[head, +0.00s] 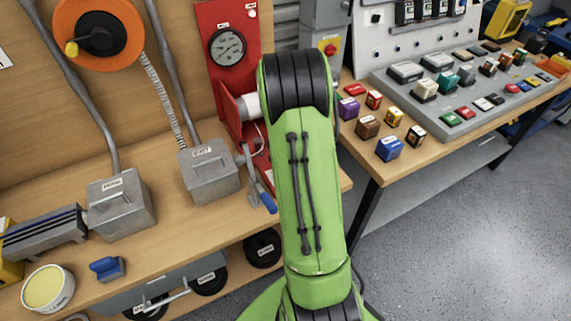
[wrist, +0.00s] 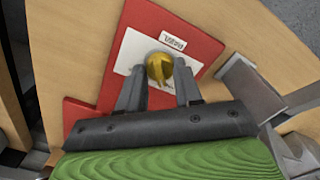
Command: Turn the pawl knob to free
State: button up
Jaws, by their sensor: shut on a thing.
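The pawl knob (wrist: 159,67) is a small yellow knob on a red plate (wrist: 196,45) with a white label, in the wrist view. My gripper (wrist: 159,82) has its two grey fingers on either side of the knob and is shut on it. The knob's exact turn position is hard to read because the fingers and angle partly hide it. In the head view my green arm reaches to the red stand (head: 233,75) with a gauge, and it hides both my gripper and the knob.
A lever with a blue handle (head: 266,197) sits left of my arm. Grey metal boxes (head: 209,172) stand on the wooden bench, with an orange reel (head: 118,50) above. A second table (head: 447,147) with colored blocks is on the right. Open floor (head: 465,235) lies at lower right.

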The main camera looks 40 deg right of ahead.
jog(key=shift+n, duration=0.9)
jog(key=o, duration=1)
jog(key=shift+o, duration=0.2)
jog(key=shift+r, duration=0.15)
notch_tip(320, 180, up, 16)
jog(key=p, duration=0.4)
jog(key=shift+f, duration=0.2)
